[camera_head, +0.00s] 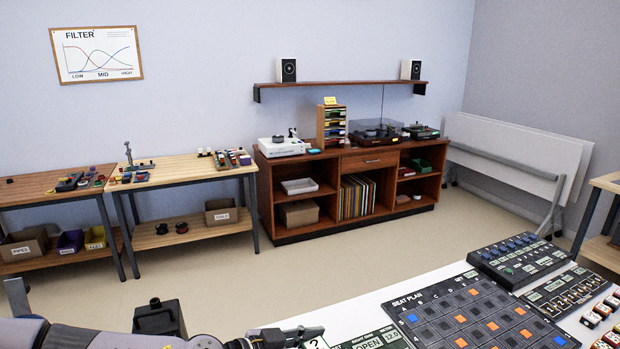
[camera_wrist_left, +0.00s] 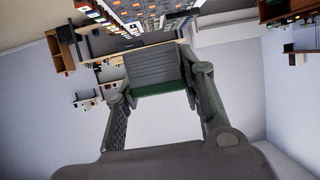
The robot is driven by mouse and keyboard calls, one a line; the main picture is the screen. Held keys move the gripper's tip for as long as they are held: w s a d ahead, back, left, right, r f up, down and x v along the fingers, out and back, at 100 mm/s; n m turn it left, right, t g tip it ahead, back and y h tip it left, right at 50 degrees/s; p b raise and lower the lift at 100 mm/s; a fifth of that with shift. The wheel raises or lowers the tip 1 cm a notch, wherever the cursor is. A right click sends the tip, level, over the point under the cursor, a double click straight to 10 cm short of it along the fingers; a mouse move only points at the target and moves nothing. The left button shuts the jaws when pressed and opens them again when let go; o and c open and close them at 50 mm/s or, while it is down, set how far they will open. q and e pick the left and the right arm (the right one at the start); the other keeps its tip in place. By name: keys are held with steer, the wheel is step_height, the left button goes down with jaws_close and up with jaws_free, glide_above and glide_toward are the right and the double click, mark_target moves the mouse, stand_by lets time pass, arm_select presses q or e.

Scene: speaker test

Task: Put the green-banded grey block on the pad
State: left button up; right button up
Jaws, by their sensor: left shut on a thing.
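The green-banded grey block (camera_wrist_left: 153,67) is in the left wrist view, a ribbed grey face with a dark green band along its lower edge. My left gripper (camera_wrist_left: 158,82) is shut on it, one finger at each side. In the head view my left arm comes in along the bottom left, and its gripper is low in the picture and partly cut off; I cannot make out the block there. I cannot tell for certain which surface is the pad. My right gripper is in neither view.
A white table (camera_head: 345,312) at the lower right bears a dark SEAT PLAN board (camera_head: 404,303) with blue and orange squares, and a panel of blue knobs (camera_head: 515,256) behind it. A wooden cabinet (camera_head: 350,160) and workbenches (camera_head: 185,168) stand along the far wall.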

arm_select(q)
steer(key=w+a+r+n+t+y, duration=0.2)
steer(key=a+r+n+t+y, duration=0.1)
steer(key=r, duration=0.4)
steer(key=w+a+r+n+t+y, duration=0.2)
steer(key=a+r+n+y, duration=0.15)
steer(key=r, duration=0.45)
steer(key=s+a+n+t+y, duration=0.1)
steer(key=s+a+n+y, duration=0.1)
steer(key=a, duration=0.5)
steer(key=s+a+n+t+y, duration=0.1)
steer(key=s+a+n+y, duration=0.2)
steer(key=a, duration=0.3)
steer(key=shift+s+a+r+n, duration=0.25)
steer(key=shift+s+a+n, duration=0.1)
steer(key=shift+s, duration=0.4)
